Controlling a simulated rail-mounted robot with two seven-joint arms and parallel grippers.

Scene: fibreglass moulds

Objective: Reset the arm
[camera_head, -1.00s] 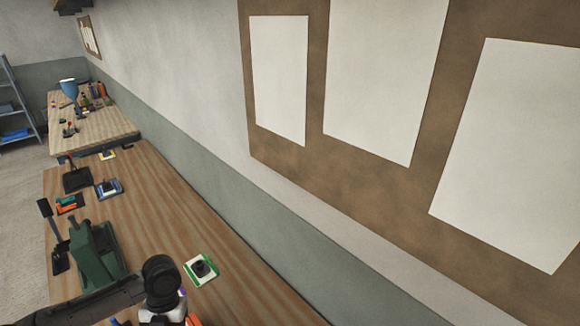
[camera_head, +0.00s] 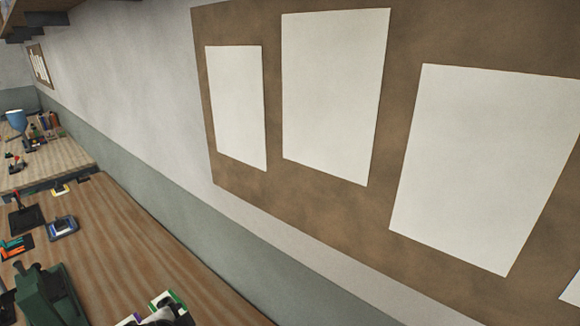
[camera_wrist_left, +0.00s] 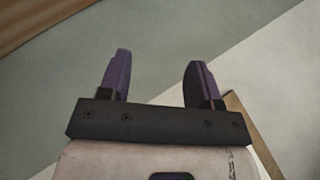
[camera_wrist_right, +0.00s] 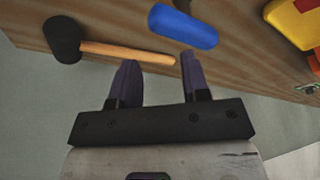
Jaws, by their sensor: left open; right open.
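My left gripper (camera_wrist_left: 158,62) shows in the left wrist view with its two purple fingers apart and nothing between them. A plain grey-green surface and a pale strip lie behind it. My right gripper (camera_wrist_right: 160,65) shows in the right wrist view, also open and empty. Beyond its fingertips are a mallet (camera_wrist_right: 115,51) with a black head and wooden handle, and a blue rounded handle (camera_wrist_right: 184,27) on a wooden surface. I cannot tell the exact gap to them.
A wooden bench (camera_head: 150,255) runs along the wall, holding a green machine (camera_head: 46,294), a blue-and-white item (camera_head: 62,227) and a black tray (camera_head: 24,216). A brown board (camera_head: 300,200) with white sheets hangs above. A yellow-and-red item (camera_wrist_right: 295,22) is near my right gripper.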

